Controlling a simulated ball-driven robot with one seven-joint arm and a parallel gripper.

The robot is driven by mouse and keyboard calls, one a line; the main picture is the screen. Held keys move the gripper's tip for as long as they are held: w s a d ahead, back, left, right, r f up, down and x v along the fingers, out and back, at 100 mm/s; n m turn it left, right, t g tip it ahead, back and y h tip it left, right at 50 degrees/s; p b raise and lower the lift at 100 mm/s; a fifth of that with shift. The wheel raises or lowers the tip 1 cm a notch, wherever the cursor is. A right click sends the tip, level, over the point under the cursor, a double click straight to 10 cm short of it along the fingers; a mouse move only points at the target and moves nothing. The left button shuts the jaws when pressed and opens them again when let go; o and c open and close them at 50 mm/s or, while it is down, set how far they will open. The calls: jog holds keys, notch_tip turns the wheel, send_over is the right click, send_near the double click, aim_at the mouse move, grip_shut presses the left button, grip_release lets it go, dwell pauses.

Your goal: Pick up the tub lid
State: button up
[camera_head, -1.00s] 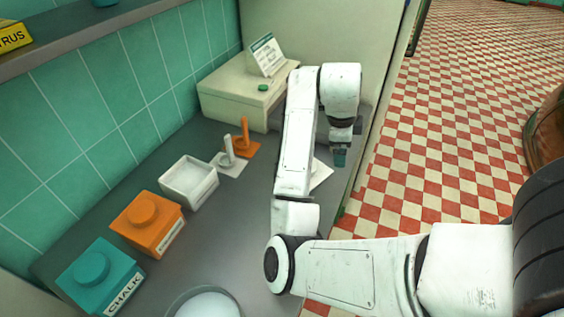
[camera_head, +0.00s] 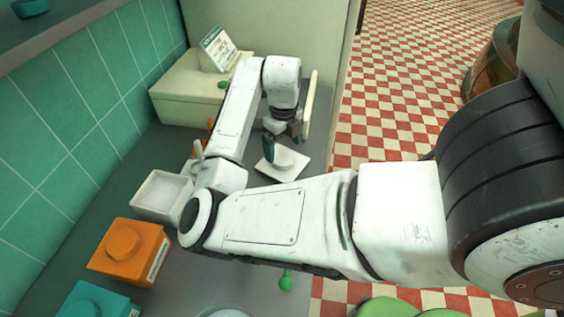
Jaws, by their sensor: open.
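The tub lid (camera_head: 287,172), a white square plate with a raised round knob, lies on the grey counter near its right edge. My gripper (camera_head: 283,143) is open right at the lid, with its teal fingertips pointing down around or just above the knob. I cannot tell whether they touch it. An open white square tub (camera_head: 160,193) stands to the left on the counter, partly behind my arm.
An orange lidded tub (camera_head: 130,250) and a teal one (camera_head: 95,302) stand at front left. A cream box (camera_head: 185,95) with a sign (camera_head: 218,48) is at the back. Checkered floor lies right.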

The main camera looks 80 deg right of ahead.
aim_at(284, 159)
notch_tip(284, 159, down, 5)
jog(key=shift+r+p, duration=0.1)
jog(key=shift+p, duration=0.45)
jog(key=shift+c, duration=0.3)
jog(key=c, duration=1.1)
